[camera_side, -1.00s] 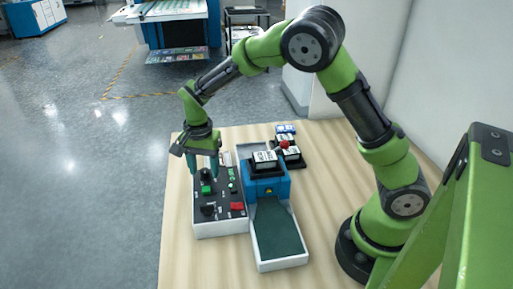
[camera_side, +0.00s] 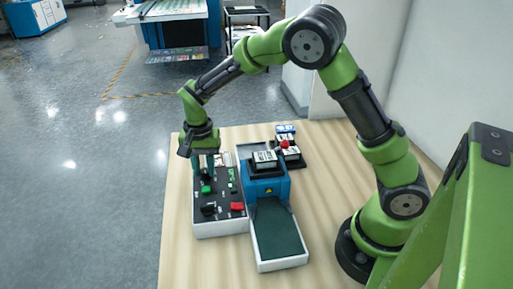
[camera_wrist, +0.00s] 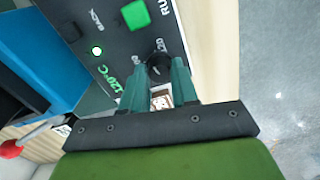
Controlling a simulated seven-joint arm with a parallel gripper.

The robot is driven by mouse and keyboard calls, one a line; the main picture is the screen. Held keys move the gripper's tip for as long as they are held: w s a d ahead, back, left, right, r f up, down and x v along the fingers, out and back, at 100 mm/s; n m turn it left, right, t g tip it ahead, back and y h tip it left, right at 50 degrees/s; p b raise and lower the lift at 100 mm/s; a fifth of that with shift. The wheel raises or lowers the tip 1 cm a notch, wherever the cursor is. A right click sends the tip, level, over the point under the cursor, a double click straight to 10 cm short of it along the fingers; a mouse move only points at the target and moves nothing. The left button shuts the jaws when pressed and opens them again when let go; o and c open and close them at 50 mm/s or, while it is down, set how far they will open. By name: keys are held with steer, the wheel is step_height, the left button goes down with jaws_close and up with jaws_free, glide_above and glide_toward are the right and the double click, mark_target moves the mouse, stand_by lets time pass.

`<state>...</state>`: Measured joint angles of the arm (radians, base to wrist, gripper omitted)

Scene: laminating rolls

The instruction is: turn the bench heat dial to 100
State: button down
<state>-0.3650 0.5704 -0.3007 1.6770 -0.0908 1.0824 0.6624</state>
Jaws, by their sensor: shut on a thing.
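The control panel (camera_side: 220,222) is a dark-faced box with a light body on the bench. The black heat dial (camera_wrist: 158,67) is at its far end in the side view and between my fingers in the wrist view. My gripper (camera_side: 203,171) points down over it, with its teal fingers shut on the dial. The fingers hide much of the knob and part of its scale, so I cannot tell where its pointer sits. A green readout (camera_wrist: 112,80) beside the dial appears to show 120°C.
The panel also carries a green button (camera_wrist: 135,14), a red switch (camera_side: 237,206) and a black knob (camera_side: 208,209). The blue laminator (camera_side: 268,188) with its dark-green tray (camera_side: 276,230) stands close on the right. Bare bench (camera_side: 215,268) lies in front.

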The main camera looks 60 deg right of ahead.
mark_target(204, 170)
steer(key=n, duration=0.4)
steer(key=shift+n, duration=0.3)
steer(key=n, duration=0.4)
steer(key=shift+n, duration=0.3)
steer(key=c, duration=0.9)
jaws_free()
steer(key=shift+o, duration=0.2)
step_height(204, 170, up, 17)
steer(key=shift+w, duration=0.1)
